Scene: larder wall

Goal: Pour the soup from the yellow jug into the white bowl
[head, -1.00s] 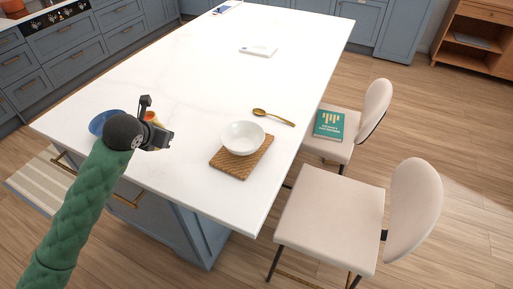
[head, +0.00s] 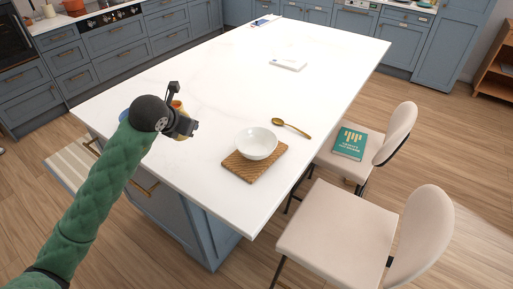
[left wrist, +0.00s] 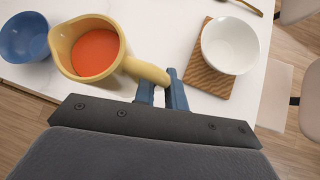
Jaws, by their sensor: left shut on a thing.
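The yellow jug (left wrist: 78,65) holds orange-red soup (left wrist: 95,53) and looks upright in the left wrist view. My left gripper (left wrist: 162,82) is shut on its handle (left wrist: 146,70). In the head view the jug (head: 179,106) is mostly hidden behind my left gripper (head: 182,122). I cannot tell whether its base touches the counter. The white bowl (head: 256,144) looks empty and stands on a wooden board, to the right of the jug; it also shows in the left wrist view (left wrist: 230,46). My right gripper is out of view.
The wooden board (head: 240,170) lies near the counter's (head: 225,85) right edge. A blue bowl (left wrist: 24,38) stands left of the jug. A gold spoon (head: 291,127) lies behind the white bowl. Two chairs (head: 335,225) stand along the right side. The counter's middle is clear.

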